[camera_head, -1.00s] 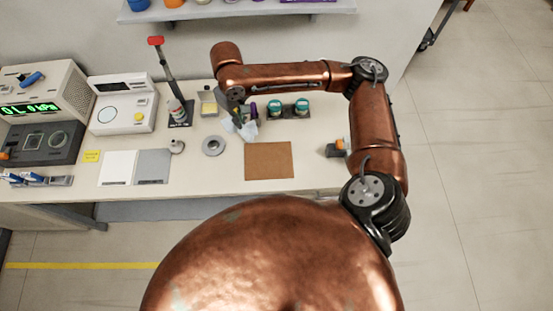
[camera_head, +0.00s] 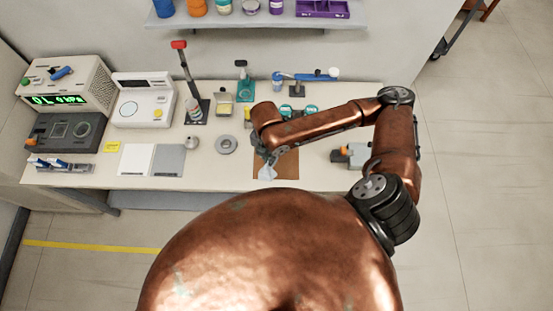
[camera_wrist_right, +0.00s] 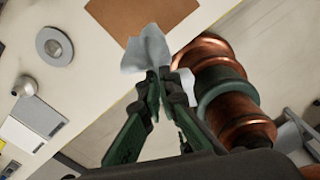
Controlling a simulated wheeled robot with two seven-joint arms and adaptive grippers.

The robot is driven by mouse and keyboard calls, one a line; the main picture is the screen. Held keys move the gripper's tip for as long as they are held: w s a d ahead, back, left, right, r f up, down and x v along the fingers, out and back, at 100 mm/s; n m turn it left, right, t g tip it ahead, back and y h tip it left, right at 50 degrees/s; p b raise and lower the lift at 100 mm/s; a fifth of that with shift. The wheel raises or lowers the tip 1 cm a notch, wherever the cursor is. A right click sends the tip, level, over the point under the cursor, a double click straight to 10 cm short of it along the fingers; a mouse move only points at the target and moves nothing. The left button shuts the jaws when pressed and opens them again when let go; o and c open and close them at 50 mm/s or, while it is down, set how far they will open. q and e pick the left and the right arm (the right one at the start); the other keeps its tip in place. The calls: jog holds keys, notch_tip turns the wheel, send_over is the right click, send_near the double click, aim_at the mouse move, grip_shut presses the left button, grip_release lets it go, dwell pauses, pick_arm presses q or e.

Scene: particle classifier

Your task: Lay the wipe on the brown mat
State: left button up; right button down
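The wipe (camera_head: 267,173) is a crumpled pale blue-white cloth. It hangs at the fingertips of my right gripper (camera_head: 268,158), above or on the front left part of the brown mat (camera_head: 287,168); I cannot tell whether it touches the mat. In the right wrist view the wipe (camera_wrist_right: 147,48) sits between the closed dark green fingers of the right gripper (camera_wrist_right: 158,75), with the brown mat (camera_wrist_right: 130,15) beyond it. My left gripper is not in view.
A grey ring (camera_head: 226,144) and a small round-topped item (camera_head: 191,142) lie left of the mat. White and grey plates (camera_head: 137,159) lie further left. Two teal-lidded jars (camera_head: 311,110) stand behind my forearm. An orange-and-grey item (camera_head: 352,154) is to the right.

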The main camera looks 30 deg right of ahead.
jog(key=s+n+p, duration=0.2)
jog(key=s+n, duration=0.2)
jog(key=n, duration=0.2)
jog(key=shift+n, duration=0.5)
jog(key=shift+w+d+f+b, duration=1.05)
jog(key=shift+w+f, duration=0.7)
jog(key=shift+f, duration=0.4)
jog(key=shift+w+d+f+b, duration=0.9)
jog(key=shift+w+d+f, duration=0.4)
jog(key=shift+w+f, duration=0.65)
jog(key=shift+w+d+f+b, duration=1.05)
jog(key=shift+w+f, duration=0.5)
jog(key=shift+f, duration=0.8)
jog(key=shift+d, duration=0.1)
jog(key=c, duration=1.5)
grip_release()
